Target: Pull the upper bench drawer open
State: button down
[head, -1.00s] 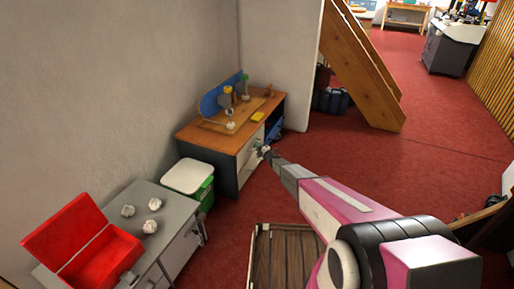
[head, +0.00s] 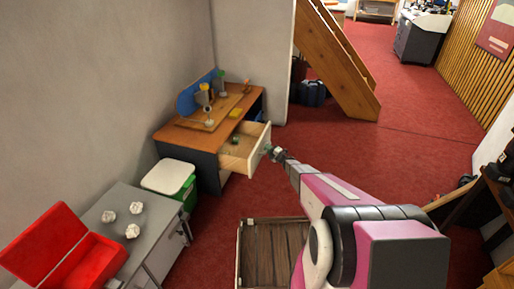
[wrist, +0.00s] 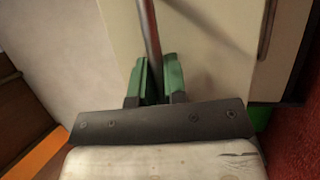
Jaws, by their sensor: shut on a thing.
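The upper bench drawer (head: 243,158) stands pulled out from the bench (head: 190,145), with its pale inside showing in the head view. A small dark green thing (head: 235,139) lies in it. My gripper (head: 270,152) is at the drawer's front. In the wrist view its green fingers (wrist: 157,82) are shut on the bar handle (wrist: 149,35) of the pale drawer front (wrist: 205,45). Another bar handle (wrist: 267,28) shows at the right. The hold is partly hidden by the gripper in the head view.
A white-lidded green bin (head: 168,178) stands left of the bench. A grey cabinet (head: 150,225) with an open red box (head: 50,245) and crumpled paper is nearer. A wooden crate (head: 243,250) is on the red floor.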

jog(key=shift+s+d, duration=0.3)
jog(key=shift+d, duration=0.55)
jog(key=shift+s+d, duration=0.35)
jog(key=shift+d, duration=0.55)
jog(key=shift+s+d, duration=0.3)
jog(key=shift+d, duration=0.55)
jog(key=c, duration=1.2)
grip_release()
jog(key=shift+o, duration=0.2)
jog(key=v, duration=1.1)
jog(key=shift+f, duration=0.1)
